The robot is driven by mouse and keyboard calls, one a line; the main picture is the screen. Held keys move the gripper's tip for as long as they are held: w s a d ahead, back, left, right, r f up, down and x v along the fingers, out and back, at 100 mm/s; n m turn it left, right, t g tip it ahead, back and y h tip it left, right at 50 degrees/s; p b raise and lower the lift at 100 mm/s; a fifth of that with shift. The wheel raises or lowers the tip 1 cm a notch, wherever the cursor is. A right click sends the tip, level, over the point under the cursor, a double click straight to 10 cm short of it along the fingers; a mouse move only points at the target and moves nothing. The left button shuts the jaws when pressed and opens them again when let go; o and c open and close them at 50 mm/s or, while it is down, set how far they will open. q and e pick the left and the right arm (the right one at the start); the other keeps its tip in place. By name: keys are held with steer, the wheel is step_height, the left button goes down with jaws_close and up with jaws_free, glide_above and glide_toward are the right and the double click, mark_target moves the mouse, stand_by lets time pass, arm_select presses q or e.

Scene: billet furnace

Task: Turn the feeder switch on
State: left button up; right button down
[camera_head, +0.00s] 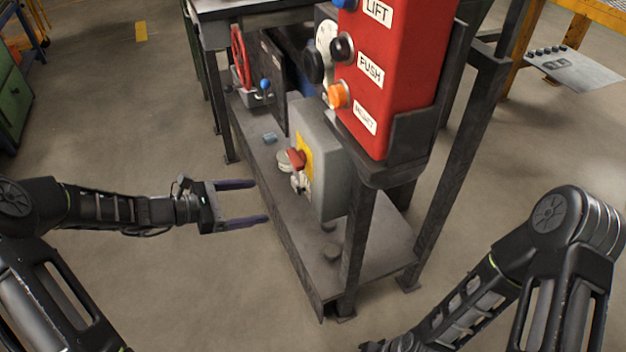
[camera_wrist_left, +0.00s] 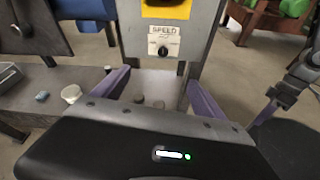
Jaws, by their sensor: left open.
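A grey control box (camera_head: 332,178) stands on the lower shelf of the dark metal stand. Its face has a yellow plate (camera_head: 304,155) with a red rotary switch handle (camera_head: 296,159). In the left wrist view, the lower edge of the yellow plate (camera_wrist_left: 166,9) shows above a SPEED label with a black knob (camera_wrist_left: 163,50); the red handle is out of that view. My left gripper (camera_head: 260,202) is open and empty, its purple fingers pointing at the box from the left, apart from it. My right arm is at the lower right; its gripper is not visible.
A red panel (camera_head: 398,75) with LIFT and PUSH labels hangs above the box. A red handwheel (camera_head: 239,57) and a blue-knobbed lever (camera_head: 265,85) are farther back. The stand's front leg (camera_head: 356,245) is right of the box. The floor left of the stand is clear.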

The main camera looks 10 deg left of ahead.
mark_target(290, 160)
arm_select(q)
step_height(290, 160, up, 9)
steer(key=w+d+n+t+h, duration=0.1)
steer(key=d+h, duration=0.1)
steer(key=h, duration=0.1)
steer(key=shift+h, duration=0.3)
steer(key=shift+w, duration=0.2)
steer(key=b+x, duration=0.1)
steer(key=x, duration=0.6)
steer(key=shift+w+d, duration=0.2)
steer(key=shift+d, duration=0.1)
steer(key=c, duration=1.4)
